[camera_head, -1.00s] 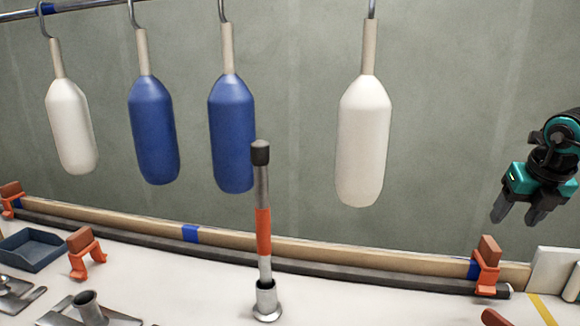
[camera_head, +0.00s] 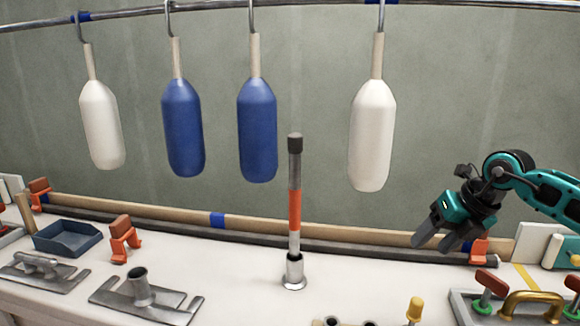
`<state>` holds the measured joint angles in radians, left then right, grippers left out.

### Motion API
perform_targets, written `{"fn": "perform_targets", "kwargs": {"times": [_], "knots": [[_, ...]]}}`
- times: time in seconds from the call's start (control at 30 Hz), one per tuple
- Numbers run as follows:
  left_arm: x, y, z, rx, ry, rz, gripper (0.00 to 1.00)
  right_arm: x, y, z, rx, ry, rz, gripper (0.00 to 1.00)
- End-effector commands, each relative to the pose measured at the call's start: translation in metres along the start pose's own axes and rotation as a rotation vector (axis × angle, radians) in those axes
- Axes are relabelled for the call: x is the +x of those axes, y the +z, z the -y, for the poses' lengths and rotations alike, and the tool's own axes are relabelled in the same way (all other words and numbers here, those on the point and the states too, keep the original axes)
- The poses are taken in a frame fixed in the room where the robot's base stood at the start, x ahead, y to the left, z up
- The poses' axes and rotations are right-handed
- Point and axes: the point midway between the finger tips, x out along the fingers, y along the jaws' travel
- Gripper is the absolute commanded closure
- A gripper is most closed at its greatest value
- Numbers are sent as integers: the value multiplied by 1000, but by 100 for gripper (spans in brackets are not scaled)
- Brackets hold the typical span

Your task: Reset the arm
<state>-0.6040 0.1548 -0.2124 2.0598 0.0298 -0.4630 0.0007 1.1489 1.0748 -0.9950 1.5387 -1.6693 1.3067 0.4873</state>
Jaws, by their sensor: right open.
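My right gripper (camera_head: 437,238) is at the right in the head view, in front of the wall and over the back edge of the bench. Its dark fingers are apart and point down and left, with nothing between them. My teal right arm (camera_head: 545,192) comes in from the right edge. My left gripper is not in view.
Two white fenders (camera_head: 372,135) and two blue fenders (camera_head: 258,130) hang from a rail. An orange-banded post (camera_head: 294,205) stands upright in a metal socket (camera_head: 294,273). A blue tray (camera_head: 67,238), metal plates (camera_head: 147,298) and orange clamps (camera_head: 124,243) are on the white bench (camera_head: 235,295).

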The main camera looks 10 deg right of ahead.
Motion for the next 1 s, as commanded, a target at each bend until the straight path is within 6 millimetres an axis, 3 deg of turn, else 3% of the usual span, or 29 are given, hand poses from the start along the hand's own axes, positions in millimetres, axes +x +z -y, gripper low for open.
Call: {"fn": "perform_targets", "kwargs": {"times": [0.03, 0.13, 0.3, 0.4, 0.5, 0.63, 0.73, 0.87, 1.0], "knots": [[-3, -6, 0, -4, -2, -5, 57, 16, -10, -28, -13, 97, -27, 41], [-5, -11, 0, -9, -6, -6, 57, 43, -34, -89, -6, 330, -65, 41], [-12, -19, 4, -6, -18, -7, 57, 61, -76, -185, 135, 745, -107, 41], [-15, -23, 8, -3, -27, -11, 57, 58, -92, -224, 295, 959, -113, 41], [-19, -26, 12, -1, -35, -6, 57, 52, -100, -247, 507, 1136, -103, 41], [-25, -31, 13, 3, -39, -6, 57, 48, -105, -252, 845, 1295, -73, 41], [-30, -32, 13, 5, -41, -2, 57, 54, -111, -238, 1144, 1350, -36, 41], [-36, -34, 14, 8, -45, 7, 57, 72, -132, -203, 1560, 1330, 19, 41], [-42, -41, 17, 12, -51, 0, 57, 98, -179, -156, 2007, 1188, 76, 41]]}}
